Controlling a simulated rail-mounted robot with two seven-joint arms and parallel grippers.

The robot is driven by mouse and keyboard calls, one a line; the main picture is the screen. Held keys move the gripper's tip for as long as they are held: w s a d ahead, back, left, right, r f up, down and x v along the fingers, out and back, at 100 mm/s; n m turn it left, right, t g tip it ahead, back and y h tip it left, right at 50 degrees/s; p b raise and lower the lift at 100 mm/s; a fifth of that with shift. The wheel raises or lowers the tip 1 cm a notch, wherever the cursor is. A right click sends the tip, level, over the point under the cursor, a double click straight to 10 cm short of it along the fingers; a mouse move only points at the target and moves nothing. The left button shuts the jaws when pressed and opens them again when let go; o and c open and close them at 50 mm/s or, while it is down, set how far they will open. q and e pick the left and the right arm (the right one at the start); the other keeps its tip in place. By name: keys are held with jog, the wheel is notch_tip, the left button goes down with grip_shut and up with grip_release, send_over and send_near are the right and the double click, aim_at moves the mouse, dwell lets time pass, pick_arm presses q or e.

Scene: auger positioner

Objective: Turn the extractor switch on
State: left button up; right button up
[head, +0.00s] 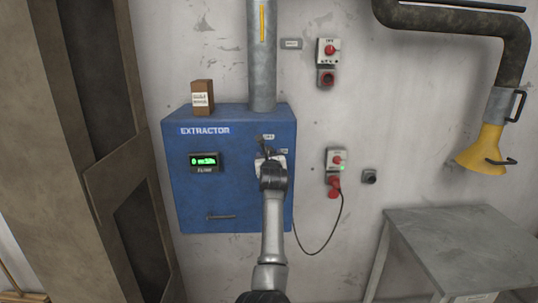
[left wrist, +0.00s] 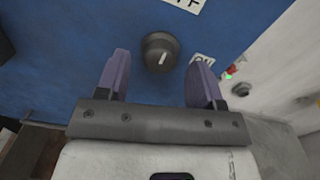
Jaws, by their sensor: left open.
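The blue extractor box (head: 230,185) hangs on the wall at centre left in the head view. It has an EXTRACTOR label (head: 205,131) and a lit green display (head: 206,162). My left gripper (head: 267,152) is in front of the box's right part and mostly covers the switch there. In the left wrist view the switch is a round dark knob (left wrist: 160,52) with a white mark. An ON label (left wrist: 203,61) is to its right, and a cut-off label, probably OFF (left wrist: 186,4), is above. My left gripper (left wrist: 160,65) is open, its fingers either side of the knob.
A grey pipe (head: 262,60) rises from the box, and a small brown box (head: 202,97) stands on top. A red plug and socket unit (head: 335,172) with a hanging cable is to the right. A grey table (head: 455,240) stands at lower right.

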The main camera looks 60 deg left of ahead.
pick_arm(q)
jog(key=shift+x, duration=1.1)
jog(key=c, duration=0.9)
